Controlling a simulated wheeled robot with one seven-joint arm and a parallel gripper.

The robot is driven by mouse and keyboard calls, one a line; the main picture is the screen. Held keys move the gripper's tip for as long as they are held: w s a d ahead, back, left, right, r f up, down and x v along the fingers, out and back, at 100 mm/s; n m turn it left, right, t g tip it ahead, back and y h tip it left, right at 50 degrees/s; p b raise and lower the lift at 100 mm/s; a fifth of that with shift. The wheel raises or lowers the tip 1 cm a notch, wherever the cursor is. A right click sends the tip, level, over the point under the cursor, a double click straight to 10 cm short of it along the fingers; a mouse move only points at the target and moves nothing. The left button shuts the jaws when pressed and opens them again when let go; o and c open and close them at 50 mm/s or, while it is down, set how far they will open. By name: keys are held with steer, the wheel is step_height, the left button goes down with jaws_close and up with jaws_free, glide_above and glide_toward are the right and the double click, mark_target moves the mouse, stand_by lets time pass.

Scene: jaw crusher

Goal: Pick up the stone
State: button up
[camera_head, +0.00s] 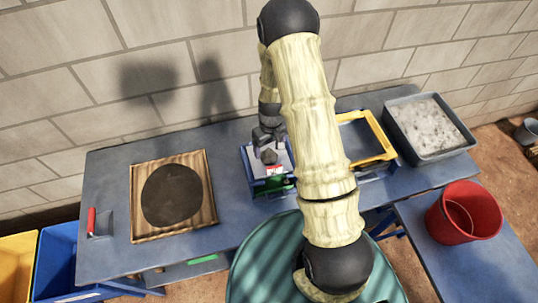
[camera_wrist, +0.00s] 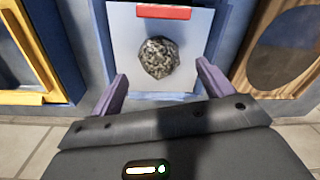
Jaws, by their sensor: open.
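The stone (camera_wrist: 159,58) is a rough, dark grey lump. It lies on a pale square plate (camera_wrist: 121,66) with a blue rim and a red block at one edge. In the head view the stone (camera_head: 269,157) shows small on the blue-framed plate, just below the gripper. My gripper (camera_wrist: 160,80) is open, with its two purple fingers spread wide. In the wrist view the stone lies between and beyond the fingertips, touching neither. In the head view my arm hides part of the table right of the plate.
A wooden board with a dark disc (camera_head: 172,195) lies to the left on the blue table (camera_head: 110,254). A yellow frame (camera_head: 387,140) and a grey tray of pale material (camera_head: 466,146) stand to the right. A red bucket (camera_head: 483,205) sits on the side table.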

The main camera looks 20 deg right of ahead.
mark_target(269, 152)
steer(key=shift+f+p, duration=0.85)
steer(key=shift+f, duration=1)
steer(key=c, duration=1.4)
steer(key=shift+r, duration=0.1)
steer(key=shift+c, duration=0.2)
steer(key=shift+w+r+b, duration=0.1)
steer(key=shift+r+b, duration=0.3)
steer(key=shift+r, duration=0.2)
step_height(269, 152, up, 9)
steer(key=b, duration=0.3)
steer(key=shift+f, duration=0.15)
